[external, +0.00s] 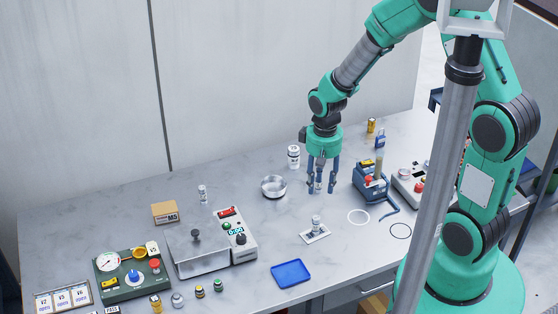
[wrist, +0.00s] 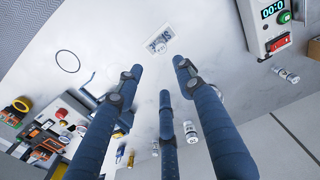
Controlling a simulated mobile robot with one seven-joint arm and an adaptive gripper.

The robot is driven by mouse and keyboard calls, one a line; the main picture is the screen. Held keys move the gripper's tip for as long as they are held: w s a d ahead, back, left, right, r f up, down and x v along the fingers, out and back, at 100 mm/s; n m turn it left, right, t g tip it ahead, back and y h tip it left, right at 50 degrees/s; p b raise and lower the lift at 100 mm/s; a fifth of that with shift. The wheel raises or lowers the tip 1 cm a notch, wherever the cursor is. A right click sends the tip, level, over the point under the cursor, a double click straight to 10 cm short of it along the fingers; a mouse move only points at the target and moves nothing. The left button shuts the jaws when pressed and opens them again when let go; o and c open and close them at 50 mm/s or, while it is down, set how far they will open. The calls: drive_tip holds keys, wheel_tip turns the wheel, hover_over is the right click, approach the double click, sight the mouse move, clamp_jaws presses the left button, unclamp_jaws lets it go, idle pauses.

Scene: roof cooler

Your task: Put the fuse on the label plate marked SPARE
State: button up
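A small pale cylinder with a grey top, which looks like the fuse (external: 316,223), stands upright on a white label plate (external: 308,239) at the front middle of the bench. In the wrist view the plate (wrist: 168,33) is at the top centre with the cylinder's round end (wrist: 162,46) on it. The plate's lettering is partly covered and too small to read surely. My gripper (external: 321,189) is behind the plate, above the bench, with its fingers pointing down. In the wrist view its three fingers (wrist: 160,74) are spread with nothing between them.
A metal dish (external: 273,187) and a white jar (external: 293,156) stand left of and behind my gripper. A blue device (external: 370,184) stands to its right. A blue tray (external: 291,273) lies in front. A scale-like box (external: 200,254) and another small cylinder (external: 202,194) are left.

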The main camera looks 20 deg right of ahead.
drive_tip(key=s+d+r+t, duration=0.1)
drive_tip(key=s+d+r, duration=0.25)
drive_tip(key=r, duration=0.55)
drive_tip(key=s+d+r+m+t, duration=0.1)
drive_tip(key=s+d+r+t, duration=0.2)
drive_tip(key=r, duration=0.7)
drive_tip(key=s+d+r, duration=0.3)
drive_tip(key=d+r, duration=0.1)
drive_tip(key=r, duration=0.5)
drive_tip(key=s+d+r+m+t, duration=0.1)
drive_tip(key=s+d+r, duration=0.2)
drive_tip(key=s+r, duration=0.3)
drive_tip(key=s, duration=0.2)
drive_tip(key=shift+s+d, duration=0.15)
drive_tip(key=shift+s, duration=0.25)
wheel_tip(320, 180, down, 11)
drive_tip(key=b, duration=1.1)
